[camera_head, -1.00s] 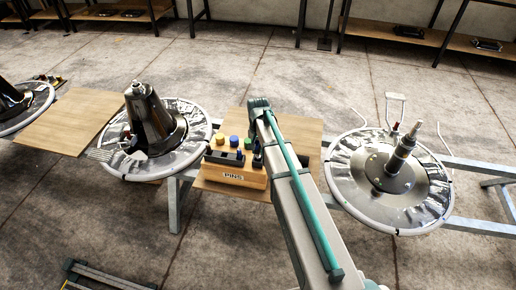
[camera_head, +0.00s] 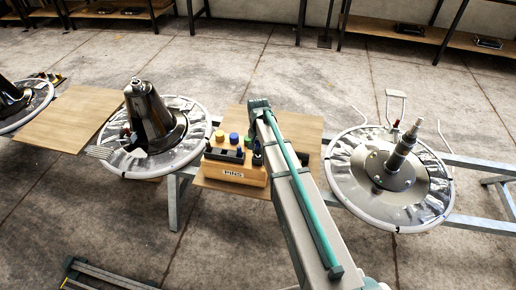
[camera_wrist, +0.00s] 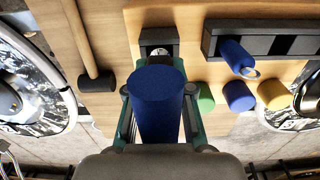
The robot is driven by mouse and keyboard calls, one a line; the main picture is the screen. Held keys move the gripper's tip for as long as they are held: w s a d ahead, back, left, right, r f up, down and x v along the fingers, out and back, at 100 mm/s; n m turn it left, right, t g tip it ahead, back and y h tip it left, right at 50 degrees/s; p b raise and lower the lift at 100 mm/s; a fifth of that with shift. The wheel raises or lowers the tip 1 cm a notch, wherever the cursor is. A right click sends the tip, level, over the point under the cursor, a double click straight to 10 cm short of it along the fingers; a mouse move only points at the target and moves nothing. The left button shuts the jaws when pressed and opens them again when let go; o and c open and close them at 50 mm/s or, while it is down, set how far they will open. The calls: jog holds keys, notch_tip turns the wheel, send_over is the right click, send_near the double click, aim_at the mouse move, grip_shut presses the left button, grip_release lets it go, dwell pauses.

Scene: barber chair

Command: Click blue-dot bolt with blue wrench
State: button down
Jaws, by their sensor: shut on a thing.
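In the wrist view a thick blue cylinder, apparently the handle of the blue wrench (camera_wrist: 157,95), points toward the camera. My gripper (camera_wrist: 158,112) is shut on it, with a teal finger on each side. In the head view my arm hides the gripper's jaws beside the PINS box (camera_head: 236,172). I cannot make out a blue dot on any bolt.
Green (camera_wrist: 205,98), second blue (camera_wrist: 238,96) and yellow (camera_wrist: 273,93) cylinders stand close to the right of the gripper. A black-headed mallet (camera_wrist: 97,82) lies left. Round chair assemblies stand left (camera_head: 150,115) and right (camera_head: 390,175) of the wooden board (camera_head: 300,125).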

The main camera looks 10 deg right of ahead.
jog(key=c, duration=0.9)
grip_release()
jog(key=shift+c, duration=0.2)
